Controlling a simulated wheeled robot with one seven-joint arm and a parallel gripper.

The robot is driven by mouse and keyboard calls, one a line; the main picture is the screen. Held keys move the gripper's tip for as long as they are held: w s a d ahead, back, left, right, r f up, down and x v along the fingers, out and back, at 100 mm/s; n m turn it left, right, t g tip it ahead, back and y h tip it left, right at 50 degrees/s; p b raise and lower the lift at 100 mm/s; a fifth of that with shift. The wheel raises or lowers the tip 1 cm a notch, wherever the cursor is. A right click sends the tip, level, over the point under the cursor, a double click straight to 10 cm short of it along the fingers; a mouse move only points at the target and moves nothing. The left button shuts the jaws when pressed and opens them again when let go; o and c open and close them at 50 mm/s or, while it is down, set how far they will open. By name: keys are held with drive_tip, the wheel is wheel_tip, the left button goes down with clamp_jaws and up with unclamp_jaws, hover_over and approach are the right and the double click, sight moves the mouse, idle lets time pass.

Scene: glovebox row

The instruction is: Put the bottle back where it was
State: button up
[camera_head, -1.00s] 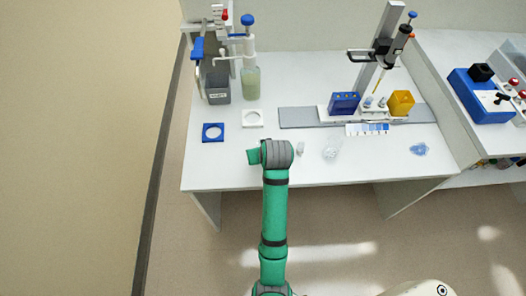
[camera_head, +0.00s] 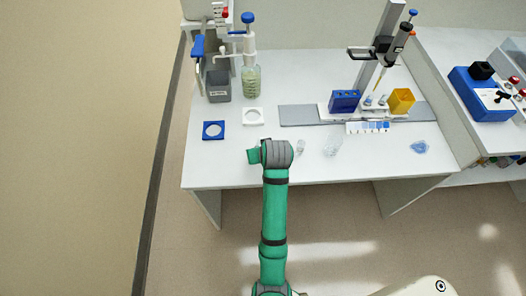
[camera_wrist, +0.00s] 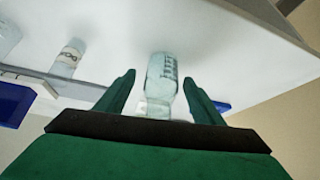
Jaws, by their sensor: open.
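In the wrist view, a clear bottle (camera_wrist: 163,72) with printed markings on its side stands between the two green fingers of my gripper (camera_wrist: 159,80). The fingers are open, with a gap showing on each side of it. A larger bottle (camera_head: 251,82) with a blue-topped dispenser stands at the back left.
A blue square ring (camera_head: 213,138) and a white square ring (camera_head: 253,124) lie on the white table (camera_head: 240,170). A clear beaker (camera_head: 332,146) is right of my arm. A grey bin (camera_head: 217,87), a blue rack (camera_head: 345,101) and a yellow box (camera_head: 401,101) stand behind.

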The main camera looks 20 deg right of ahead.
drive_tip(key=d+v, duration=0.1)
drive_tip(key=v, duration=1)
drive_tip(key=s+a+f+t, duration=0.4)
drive_tip(key=s+a+f, duration=0.6)
drive_tip(key=a+f, duration=0.15)
drive_tip(key=s+a+r+t, duration=0.2)
drive_tip(key=s+r, duration=0.2)
drive_tip(key=s, duration=0.5)
drive_tip(key=s+a+r+n+t, duration=0.1)
drive_tip(key=s+a+r+t, duration=0.1)
drive_tip(key=s+r, duration=0.3)
drive_tip(key=s+a, duration=0.1)
drive_tip(key=s, duration=0.3)
drive_tip(key=shift+s+a+t+y, duration=0.15)
drive_tip(key=shift+a+t+y, duration=0.15)
drive_tip(key=shift+a+t, duration=0.1)
drive_tip(key=shift+d, duration=0.1)
